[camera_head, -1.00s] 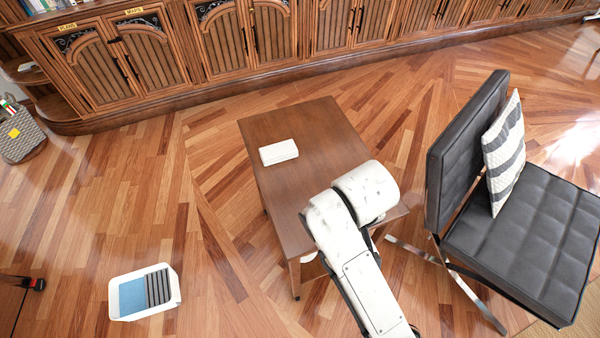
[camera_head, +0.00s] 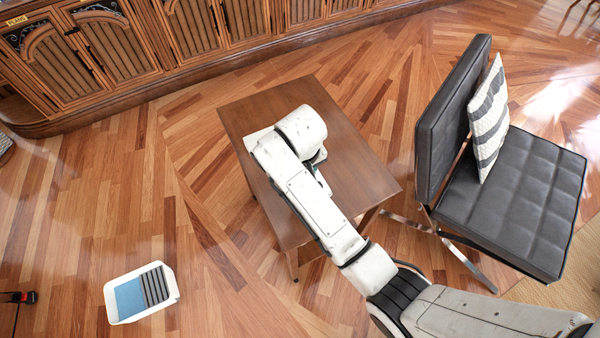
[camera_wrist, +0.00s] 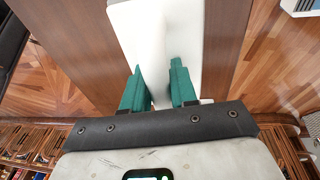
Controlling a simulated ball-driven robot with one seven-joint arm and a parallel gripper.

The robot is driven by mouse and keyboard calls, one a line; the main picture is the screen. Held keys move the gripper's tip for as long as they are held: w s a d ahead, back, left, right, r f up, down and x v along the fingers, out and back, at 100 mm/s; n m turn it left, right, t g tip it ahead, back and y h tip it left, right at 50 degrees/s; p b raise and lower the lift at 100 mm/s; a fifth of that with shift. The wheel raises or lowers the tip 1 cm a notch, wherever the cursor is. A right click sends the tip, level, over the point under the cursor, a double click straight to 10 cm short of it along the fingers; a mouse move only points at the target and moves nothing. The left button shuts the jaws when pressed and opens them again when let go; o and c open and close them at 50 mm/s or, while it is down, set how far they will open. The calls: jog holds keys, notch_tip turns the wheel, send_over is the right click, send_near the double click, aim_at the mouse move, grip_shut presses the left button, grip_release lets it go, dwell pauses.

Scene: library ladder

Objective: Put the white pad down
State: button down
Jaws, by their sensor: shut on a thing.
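The white pad (camera_head: 256,139) shows in the head view as a pale edge past my arm, over the far left part of the brown table (camera_head: 350,165). The rest of it is hidden by my arm. In the wrist view, my gripper (camera_wrist: 160,80) has its green fingers on either side of the white pad (camera_wrist: 152,30), shut on it. The pad extends beyond the fingertips. I cannot tell whether it touches the tabletop or is slightly raised.
A white tray (camera_head: 108,302) with a blue pad (camera_head: 130,298) and a dark striped pad (camera_head: 156,285) is on the floor at lower left. A black chair (camera_head: 530,200) with a striped cushion (camera_head: 488,118) stands at right. The table's right part is bare.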

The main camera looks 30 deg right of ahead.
jog(key=shift+w+a+f, duration=0.1)
jog(key=shift+w+f, duration=1)
jog(key=shift+f, duration=0.15)
jog(key=shift+f+p, duration=0.3)
jog(key=shift+f, duration=1.3)
jog(key=c, duration=0.9)
grip_release()
jog(key=shift+f, duration=0.15)
jog(key=r, duration=0.4)
jog(key=s+a+r, duration=0.1)
jog(key=r, duration=0.7)
jog(key=shift+s+a+r, duration=0.1)
jog(key=shift+s+a, duration=0.05)
jog(key=shift+s, duration=0.05)
